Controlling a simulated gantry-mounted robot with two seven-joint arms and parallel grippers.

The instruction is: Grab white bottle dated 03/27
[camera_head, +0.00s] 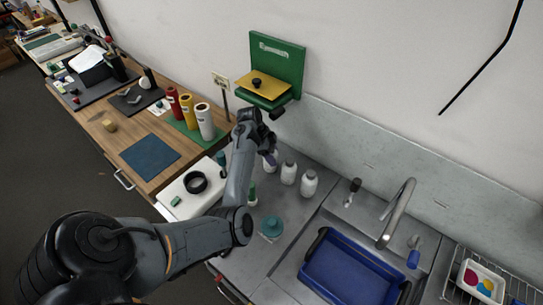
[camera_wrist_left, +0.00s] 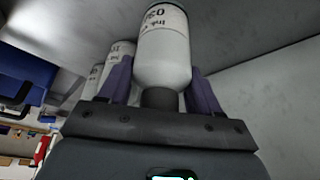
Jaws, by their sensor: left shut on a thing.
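Three white bottles stand in a row on the grey counter, the middle one (camera_head: 288,173) and the right one (camera_head: 309,184) in clear sight. The left one (camera_head: 270,162) is partly hidden by my left gripper (camera_head: 268,155). In the left wrist view, the purple fingers (camera_wrist_left: 160,88) are shut on a white bottle (camera_wrist_left: 163,58), one on each side near its dark neck. Its label appears upside down and its date cannot be read surely. Two other labelled bottles (camera_wrist_left: 118,52) show behind the left finger. My right gripper is not in view.
A blue basin (camera_head: 350,272) and a tap (camera_head: 397,212) are to the right. A green wall holder (camera_head: 290,55) is above the bottles. Red, yellow and white cylinders (camera_head: 205,121) stand on the wooden bench. A teal disc (camera_head: 272,226) lies on the counter.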

